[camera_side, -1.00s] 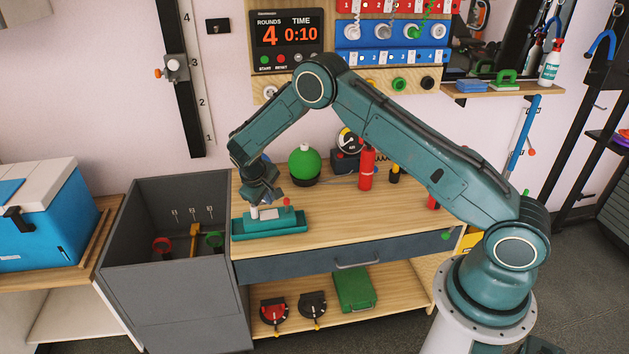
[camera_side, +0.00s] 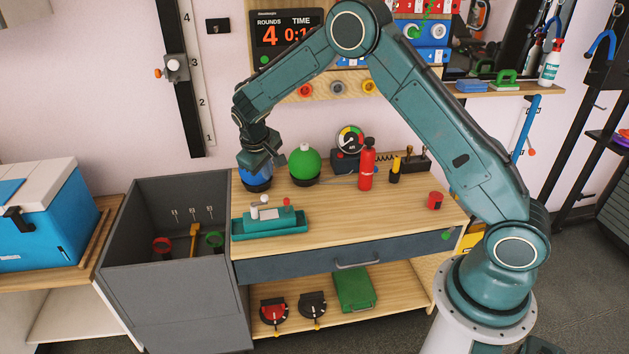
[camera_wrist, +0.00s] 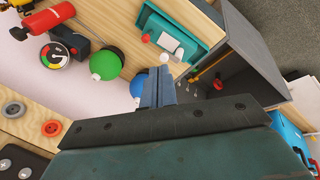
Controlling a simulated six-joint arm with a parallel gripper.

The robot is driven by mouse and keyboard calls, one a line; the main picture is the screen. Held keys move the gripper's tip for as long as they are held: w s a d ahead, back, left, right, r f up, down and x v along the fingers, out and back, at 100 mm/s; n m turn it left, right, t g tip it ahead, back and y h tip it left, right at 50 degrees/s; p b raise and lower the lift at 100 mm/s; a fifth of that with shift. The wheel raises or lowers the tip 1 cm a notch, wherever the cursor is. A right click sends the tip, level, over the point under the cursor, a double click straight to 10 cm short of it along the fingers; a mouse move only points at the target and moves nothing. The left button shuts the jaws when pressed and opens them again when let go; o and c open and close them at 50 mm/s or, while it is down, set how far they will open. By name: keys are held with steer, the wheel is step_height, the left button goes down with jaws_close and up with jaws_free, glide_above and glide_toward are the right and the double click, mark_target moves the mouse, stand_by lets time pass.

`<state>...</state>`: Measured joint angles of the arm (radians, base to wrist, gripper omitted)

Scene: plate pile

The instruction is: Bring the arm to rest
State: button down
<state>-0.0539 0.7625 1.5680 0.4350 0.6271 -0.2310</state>
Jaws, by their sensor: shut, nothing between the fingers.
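My arm is raised and bent above the workbench. In the side view my gripper (camera_side: 250,158) points down in front of the blue ball (camera_side: 258,178), and its fingertips are hard to make out there. In the wrist view the two fingers of my gripper (camera_wrist: 161,72) lie together, shut and empty. Part of the blue ball (camera_wrist: 137,88) shows beside them. The teal tray (camera_side: 247,227) with its white posts and red knob stands on the bench, below and apart from my gripper; it also shows in the wrist view (camera_wrist: 198,50).
A green ball (camera_side: 305,163), a gauge (camera_side: 350,140), a red extinguisher (camera_side: 367,165) and a small red can (camera_side: 435,201) stand on the bench (camera_side: 370,222). A deep grey bin (camera_side: 165,300) adjoins its left side. The bench's front right is mostly clear.

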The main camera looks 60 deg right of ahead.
steer(key=s+a+r+t+y, duration=0.2)
steer(key=s+a+r, duration=0.1)
steer(key=s+r, duration=1.4)
steer(key=s+a+r+t+y, duration=0.1)
steer(key=s+r, duration=0.1)
steer(key=s, duration=0.8)
steer(key=s+a+r, duration=0.2)
steer(key=s, duration=0.8)
steer(key=shift+a+r+t+y, duration=0.25)
steer(key=shift+r+t+y, duration=0.05)
steer(key=shift+t+y, duration=0.1)
